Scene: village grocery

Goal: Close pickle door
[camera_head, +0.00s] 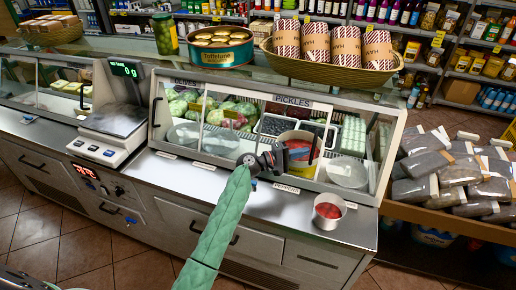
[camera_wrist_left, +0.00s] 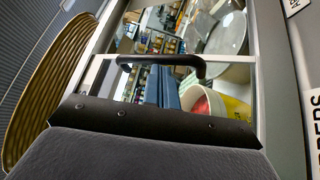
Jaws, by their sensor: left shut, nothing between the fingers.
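The glass display case has a pale frame and a label reading PICKLES (camera_head: 292,106) on its upper right part. A glass door with a black bar handle (camera_head: 317,149) is on that side; the handle also shows in the left wrist view (camera_wrist_left: 165,63), across a pale-framed pane. I cannot tell how far the door stands open. My left gripper (camera_head: 282,157), at the end of the green-sleeved arm, is shut and empty, at the front of the case just left of the handle. Whether it touches the door is unclear. My right gripper is not in view.
A scale (camera_head: 112,125) stands at the left. A wicker basket of wrapped rolls (camera_head: 335,72), a round tin (camera_head: 220,48) and a pickle jar (camera_head: 164,34) sit on top of the case.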

